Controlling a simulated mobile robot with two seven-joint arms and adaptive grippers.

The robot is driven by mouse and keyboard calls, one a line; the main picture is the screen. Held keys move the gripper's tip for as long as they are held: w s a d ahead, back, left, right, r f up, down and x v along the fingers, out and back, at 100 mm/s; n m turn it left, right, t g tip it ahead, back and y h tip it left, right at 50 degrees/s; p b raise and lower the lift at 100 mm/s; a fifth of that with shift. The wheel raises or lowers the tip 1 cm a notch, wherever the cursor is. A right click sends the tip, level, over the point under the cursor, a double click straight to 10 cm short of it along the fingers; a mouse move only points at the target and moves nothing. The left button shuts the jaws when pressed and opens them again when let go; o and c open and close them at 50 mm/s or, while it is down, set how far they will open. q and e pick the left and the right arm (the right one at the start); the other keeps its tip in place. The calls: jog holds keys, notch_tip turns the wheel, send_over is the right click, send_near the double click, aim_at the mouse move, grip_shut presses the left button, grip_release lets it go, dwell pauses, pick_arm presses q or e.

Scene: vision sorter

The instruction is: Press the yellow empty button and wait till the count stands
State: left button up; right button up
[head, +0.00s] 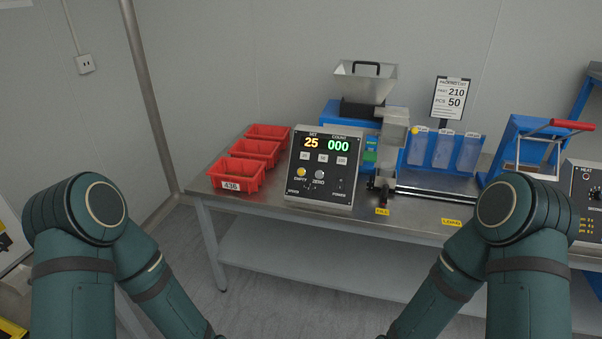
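The control box (323,172) stands on the steel table with its sloped panel facing me. Its display reads 25 in orange under SET and 000 in green under COUNT (339,146). The yellow button (301,172) sits on the panel's left side, above the word EMPTY. A grey button (319,174) marked ZERO is just right of it. My two arms reach down in front of the table, low at the left and right. Both grippers are below the picture's bottom edge, and nothing of mine touches the box.
Red bins (237,175) stand left of the box. The steel table's (262,203) front strip is clear.

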grip_shut()
dwell(1.0)
